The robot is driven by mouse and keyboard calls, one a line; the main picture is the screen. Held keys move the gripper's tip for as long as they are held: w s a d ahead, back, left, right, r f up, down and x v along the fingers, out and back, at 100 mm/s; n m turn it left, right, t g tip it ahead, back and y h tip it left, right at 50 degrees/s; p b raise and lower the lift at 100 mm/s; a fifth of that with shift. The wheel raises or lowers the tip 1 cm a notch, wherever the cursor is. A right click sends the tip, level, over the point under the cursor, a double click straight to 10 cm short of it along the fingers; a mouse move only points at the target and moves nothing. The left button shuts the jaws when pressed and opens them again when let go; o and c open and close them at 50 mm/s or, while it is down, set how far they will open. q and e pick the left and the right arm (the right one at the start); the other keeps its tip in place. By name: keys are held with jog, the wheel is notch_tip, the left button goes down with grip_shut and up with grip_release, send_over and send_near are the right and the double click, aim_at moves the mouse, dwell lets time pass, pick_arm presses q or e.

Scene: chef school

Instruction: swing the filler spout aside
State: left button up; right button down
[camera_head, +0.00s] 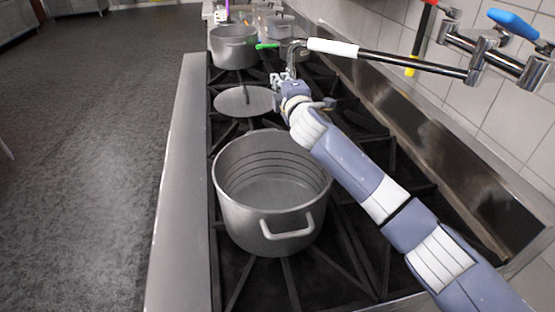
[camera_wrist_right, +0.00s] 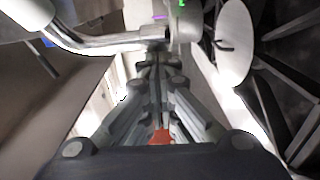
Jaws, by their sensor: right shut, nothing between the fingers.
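The filler spout (camera_head: 385,60) is a jointed metal tube with a white sleeve (camera_head: 332,47), reaching left from its wall valve over the stove. Its end bends down near my right gripper (camera_head: 283,78). In the right wrist view the spout's bent metal end (camera_wrist_right: 110,42) crosses at the top, just beyond my right gripper's fingertips (camera_wrist_right: 160,60). The fingers are shut with nothing between them. I cannot tell whether the fingertips touch the spout. My left gripper is not in view.
A large open pot (camera_head: 240,205) stands on the near burners, below my right arm. A lid (camera_head: 232,102) lies behind it, and another pot (camera_head: 232,40) stands farther back. The tiled wall (camera_head: 490,100) bounds the right side. Open floor (camera_head: 80,160) lies to the left.

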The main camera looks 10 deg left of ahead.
jog(key=w, duration=0.1)
jog(key=w+h+b, duration=0.1)
jog(key=w+m, duration=0.1)
jog(key=shift+w+d+r+t+h, duration=0.1)
jog(key=shift+w+d+t+h, duration=0.1)
jog(key=shift+d+t+h, duration=0.15)
jog(key=shift+d, duration=0.15)
